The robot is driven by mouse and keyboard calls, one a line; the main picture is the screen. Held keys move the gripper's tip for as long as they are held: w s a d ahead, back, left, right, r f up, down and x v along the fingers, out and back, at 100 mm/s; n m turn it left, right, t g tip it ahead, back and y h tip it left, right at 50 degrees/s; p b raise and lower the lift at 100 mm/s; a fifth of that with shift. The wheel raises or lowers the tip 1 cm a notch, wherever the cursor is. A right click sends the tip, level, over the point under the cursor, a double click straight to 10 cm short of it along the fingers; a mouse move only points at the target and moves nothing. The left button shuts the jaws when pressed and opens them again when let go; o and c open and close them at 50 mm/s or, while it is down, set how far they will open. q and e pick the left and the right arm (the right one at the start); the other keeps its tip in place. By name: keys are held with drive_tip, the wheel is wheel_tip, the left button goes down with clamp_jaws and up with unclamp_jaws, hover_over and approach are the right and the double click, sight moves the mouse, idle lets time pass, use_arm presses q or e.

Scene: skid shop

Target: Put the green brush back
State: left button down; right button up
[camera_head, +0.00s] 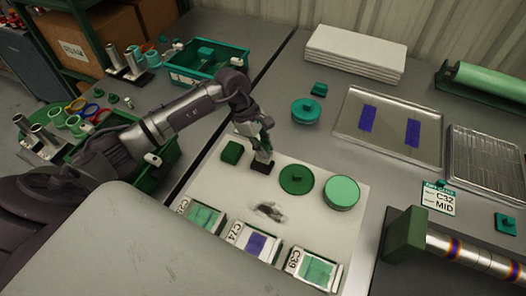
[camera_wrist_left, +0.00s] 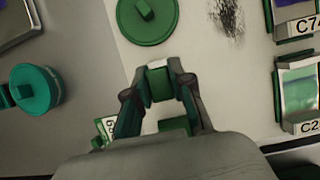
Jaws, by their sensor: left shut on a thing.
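My left gripper (camera_head: 262,148) is shut on the green brush (camera_wrist_left: 160,84), with the green part between its fingertips in the left wrist view. In the head view the fingers hide most of the brush, and a dark block-shaped end (camera_head: 261,167) shows below them. It is at the white mat (camera_head: 310,225), between a green block (camera_head: 232,151) and a dark green disc (camera_head: 296,179). I cannot tell whether it touches the mat. A black smudge (camera_head: 270,210) lies on the mat. My right gripper is not in view.
A light green round lid (camera_head: 341,192) and several labelled cards, one reading C74 (camera_head: 255,241), lie on the mat. A teal round pot (camera_head: 305,111) and a metal tray (camera_head: 388,125) stand behind. A green crate (camera_head: 207,62) is at the back left.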

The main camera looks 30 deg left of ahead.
use_arm(q)
drive_tip(key=shift+w+a+f, duration=0.35)
drive_tip(key=shift+f, duration=0.1)
wheel_tip(320, 180, down, 3)
drive_tip(key=shift+f+p, duration=0.1)
drive_tip(key=shift+p, duration=0.45)
drive_tip(key=shift+f, duration=0.25)
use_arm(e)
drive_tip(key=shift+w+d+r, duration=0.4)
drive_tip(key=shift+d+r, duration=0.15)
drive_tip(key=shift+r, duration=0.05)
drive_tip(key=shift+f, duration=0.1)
use_arm(q)
drive_tip(key=shift+f+b, duration=0.2)
drive_tip(key=shift+b, duration=0.1)
drive_tip(key=c, duration=1)
unclamp_jaws()
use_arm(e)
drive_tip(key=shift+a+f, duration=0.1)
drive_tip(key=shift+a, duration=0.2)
